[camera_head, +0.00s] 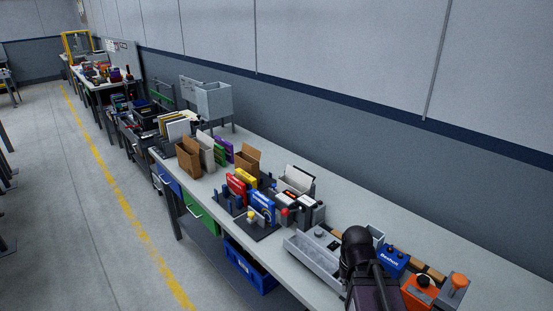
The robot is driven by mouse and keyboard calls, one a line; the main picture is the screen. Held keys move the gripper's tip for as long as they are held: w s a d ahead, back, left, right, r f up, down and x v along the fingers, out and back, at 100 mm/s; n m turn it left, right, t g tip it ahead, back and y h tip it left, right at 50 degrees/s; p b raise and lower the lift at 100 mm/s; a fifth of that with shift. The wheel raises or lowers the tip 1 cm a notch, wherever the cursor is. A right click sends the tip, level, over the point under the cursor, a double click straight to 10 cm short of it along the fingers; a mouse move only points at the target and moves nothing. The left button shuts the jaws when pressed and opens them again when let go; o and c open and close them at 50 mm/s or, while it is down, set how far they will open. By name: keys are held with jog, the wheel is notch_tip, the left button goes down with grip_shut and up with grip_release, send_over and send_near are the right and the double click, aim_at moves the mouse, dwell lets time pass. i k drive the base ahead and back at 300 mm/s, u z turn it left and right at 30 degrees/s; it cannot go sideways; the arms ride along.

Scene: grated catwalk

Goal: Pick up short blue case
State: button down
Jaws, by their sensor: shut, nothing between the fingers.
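A small blue case with white lettering (393,259) stands at the right end of the long bench, just right of my dark arm. A second blue case with a white label (262,207) stands mid-bench beside red and yellow cases. I cannot tell which of the two is the short blue case. My arm reaches up from the bottom edge and hides part of the bench in front of the first blue case. No gripper fingers show.
A grey tray (315,258) lies left of my arm. An orange case (419,293) and an orange-topped item (458,284) are at the right. Brown cartons (189,158) and binders stand further back. A blue crate (247,268) is under the bench. The aisle floor is clear.

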aim_at(262, 204)
jog(key=k, duration=1.35)
jog(key=u, duration=0.55)
jog(key=i, duration=1.95)
jog(key=z, duration=0.25)
